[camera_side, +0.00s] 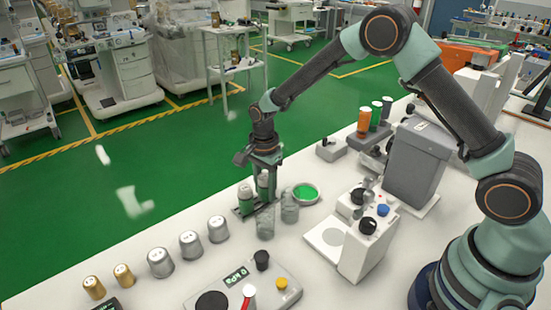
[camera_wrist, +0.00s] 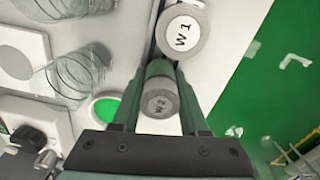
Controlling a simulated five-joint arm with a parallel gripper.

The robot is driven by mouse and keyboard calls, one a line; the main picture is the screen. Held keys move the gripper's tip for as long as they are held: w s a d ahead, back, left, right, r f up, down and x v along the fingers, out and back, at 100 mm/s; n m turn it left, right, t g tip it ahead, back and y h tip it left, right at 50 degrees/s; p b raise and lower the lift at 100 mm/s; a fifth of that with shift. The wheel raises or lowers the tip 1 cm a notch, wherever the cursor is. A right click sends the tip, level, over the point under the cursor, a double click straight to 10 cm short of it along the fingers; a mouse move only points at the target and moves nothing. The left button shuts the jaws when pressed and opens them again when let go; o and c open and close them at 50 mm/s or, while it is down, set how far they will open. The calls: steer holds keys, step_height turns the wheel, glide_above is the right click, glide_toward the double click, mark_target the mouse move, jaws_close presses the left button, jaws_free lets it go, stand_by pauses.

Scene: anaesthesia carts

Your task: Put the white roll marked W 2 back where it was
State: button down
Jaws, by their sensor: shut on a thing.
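My gripper (camera_side: 264,158) is shut on the roll marked W 2 (camera_side: 263,181). I cannot tell whether the bottom of W 2 touches the base.
Two clear glasses (camera_side: 265,222) and (camera_side: 289,208) stand close in front. A green dish (camera_side: 306,193) lies to the right. A white device with knobs (camera_side: 362,235), a kPa meter (camera_side: 242,290) and several metal cylinders (camera_side: 190,244) stand nearer. The table's far edge is close behind.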

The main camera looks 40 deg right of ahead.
steer(key=shift+f, duration=0.15)
steer(key=shift+c, duration=2.1)
jaws_free()
